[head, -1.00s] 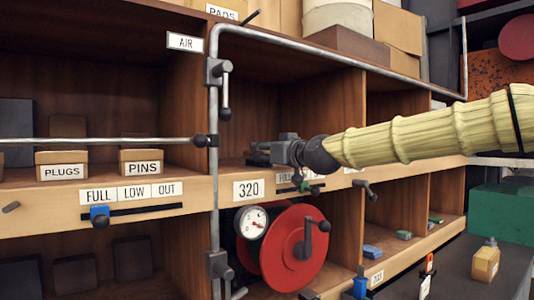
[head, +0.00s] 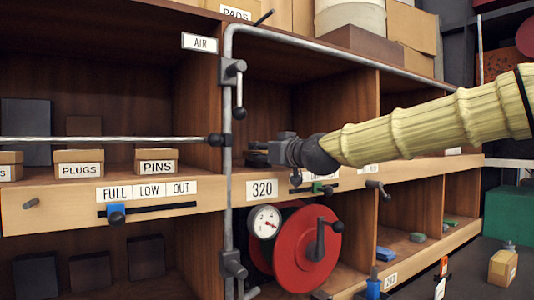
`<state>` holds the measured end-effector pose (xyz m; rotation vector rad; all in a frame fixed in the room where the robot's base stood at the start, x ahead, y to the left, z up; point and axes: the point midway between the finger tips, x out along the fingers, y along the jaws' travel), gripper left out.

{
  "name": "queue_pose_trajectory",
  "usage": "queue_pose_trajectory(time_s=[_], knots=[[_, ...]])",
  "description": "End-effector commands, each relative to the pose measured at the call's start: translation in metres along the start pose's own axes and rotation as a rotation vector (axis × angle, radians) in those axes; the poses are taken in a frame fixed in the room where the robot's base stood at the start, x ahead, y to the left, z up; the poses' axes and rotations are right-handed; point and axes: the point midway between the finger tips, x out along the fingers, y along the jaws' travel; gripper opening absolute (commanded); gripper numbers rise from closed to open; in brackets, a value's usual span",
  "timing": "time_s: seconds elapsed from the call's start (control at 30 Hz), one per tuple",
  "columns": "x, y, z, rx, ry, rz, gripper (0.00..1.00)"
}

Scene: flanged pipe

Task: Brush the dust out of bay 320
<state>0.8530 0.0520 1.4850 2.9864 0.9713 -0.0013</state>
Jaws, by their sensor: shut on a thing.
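Bay 320 is the wooden compartment (head: 270,95) above the white 320 label (head: 262,189), just right of the grey upright pipe. My gripper (head: 258,154) reaches in from the right, at the bay's front opening and low over its floor. It is shut on a small dark thing, mostly hidden by the fingers; I cannot tell its shape. No dust can be made out on the bay floor, which the gripper and front board partly hide.
The grey pipe (head: 228,150) with valve handles runs up the bay's left side and along its top. A horizontal rod (head: 100,140) crosses the left bays. A red wheel (head: 307,247) and gauge (head: 264,222) sit below. The upper part of the bay is clear.

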Motion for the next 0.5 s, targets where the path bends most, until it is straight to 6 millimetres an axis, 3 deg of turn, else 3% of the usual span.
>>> queue_pose_trajectory(time_s=[0.5], knots=[[0.000,-0.022,0.002,0.001,0.001,0.001,0.10]])
